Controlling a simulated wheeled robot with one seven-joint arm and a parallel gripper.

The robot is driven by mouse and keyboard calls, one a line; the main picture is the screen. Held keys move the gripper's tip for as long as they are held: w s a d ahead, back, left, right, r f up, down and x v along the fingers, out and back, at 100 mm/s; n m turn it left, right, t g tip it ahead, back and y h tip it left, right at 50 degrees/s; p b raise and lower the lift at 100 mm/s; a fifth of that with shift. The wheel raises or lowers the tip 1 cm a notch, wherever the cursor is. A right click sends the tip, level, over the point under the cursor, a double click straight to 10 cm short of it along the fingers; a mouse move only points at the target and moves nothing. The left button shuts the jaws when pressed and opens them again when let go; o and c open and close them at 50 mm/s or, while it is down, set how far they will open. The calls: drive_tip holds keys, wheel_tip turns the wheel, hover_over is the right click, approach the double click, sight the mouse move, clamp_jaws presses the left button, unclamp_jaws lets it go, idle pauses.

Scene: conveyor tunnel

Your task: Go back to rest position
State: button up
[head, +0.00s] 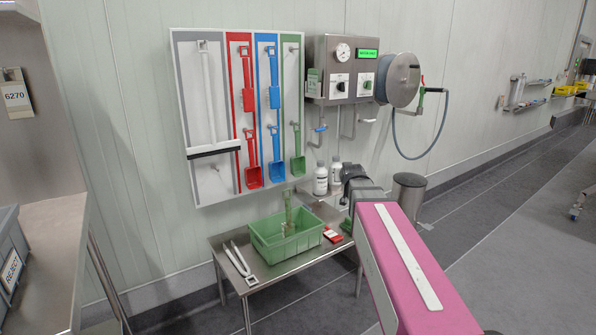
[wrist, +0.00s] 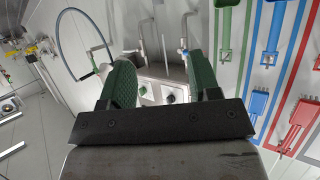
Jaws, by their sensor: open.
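My gripper (wrist: 164,80) shows in the wrist view with its two green fingers apart and nothing between them. Behind the gap is the steel control box (wrist: 165,86) on the wall, seen upside down. In the head view my pink arm reaches in from the lower right, and its dark end (head: 354,178) is in front of the wall, above the right end of the steel table. The fingers cannot be made out clearly there.
Two white bottles (head: 321,180) and a bin (head: 408,190) are near my arm. A tool board (head: 215,120) and hose reel (head: 398,78) hang behind.

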drive_tip(key=s+d+f+g, duration=0.1)
drive_tip(key=s+f+g, duration=1.2)
drive_tip(key=s+f, duration=1.4)
drive_tip(key=shift+s+f, duration=0.2)
